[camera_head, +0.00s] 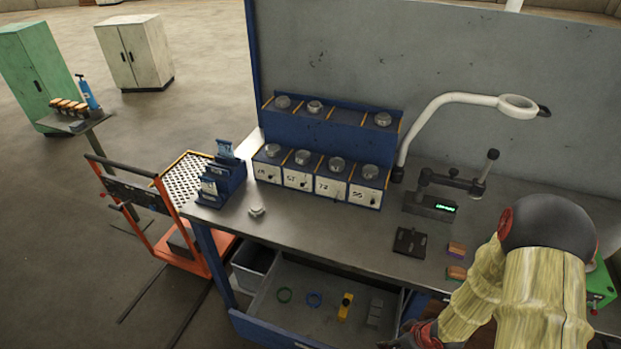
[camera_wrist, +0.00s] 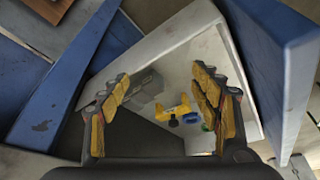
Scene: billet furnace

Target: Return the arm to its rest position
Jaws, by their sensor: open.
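My gripper (camera_wrist: 163,82) is open and empty in the wrist view, its two yellow-padded fingers wide apart. It hangs over the open drawer (camera_wrist: 165,45), and the drawer's contents show between and beyond the fingers. In the head view my arm (camera_head: 540,285) comes in from the lower right, covered in a pale yellow sleeve with a dark joint. Its end, at the bottom edge of that view, is only partly visible beside the right part of the drawer (camera_head: 268,305).
The drawer holds a green ring (camera_head: 284,295), a blue ring (camera_head: 314,299), a yellow tool (camera_head: 345,307) and grey blocks (camera_head: 375,312). On the bench (camera_head: 320,230) stand a blue bin rack (camera_head: 320,187), a lamp (camera_head: 450,100) and a measuring stand (camera_head: 432,206). The bench's front middle is mostly clear.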

